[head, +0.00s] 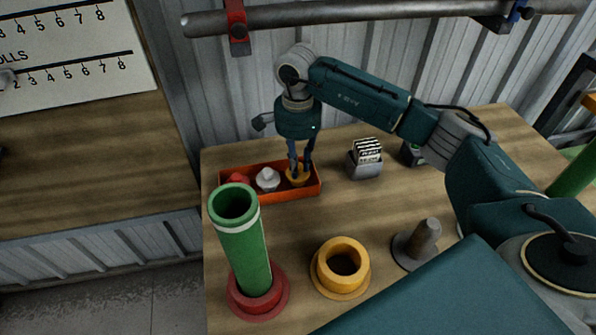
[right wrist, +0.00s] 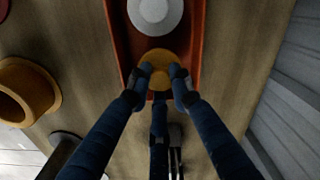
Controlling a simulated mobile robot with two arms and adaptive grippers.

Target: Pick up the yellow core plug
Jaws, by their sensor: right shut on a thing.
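The yellow core plug (head: 298,175) sits at the right end of an orange-red tray (head: 284,195) on the wooden bench. It also shows in the right wrist view (right wrist: 158,57). My right gripper (head: 301,168) reaches down from above and is shut on the plug, with fingertips on either side of its knob. In the right wrist view the fingertips (right wrist: 160,72) press against the knob. The plug still appears to be within the tray. A white plug (head: 268,178) and a red plug (head: 237,180) sit beside it in the tray. My left gripper is not in view.
A green tube (head: 245,245) stands in a red flanged base (head: 258,292) in front of the tray. A yellow flanged ring (head: 341,268) and a grey post (head: 418,243) stand right of it. A card holder (head: 365,162) stands right of the tray. A bar (head: 380,14) crosses above.

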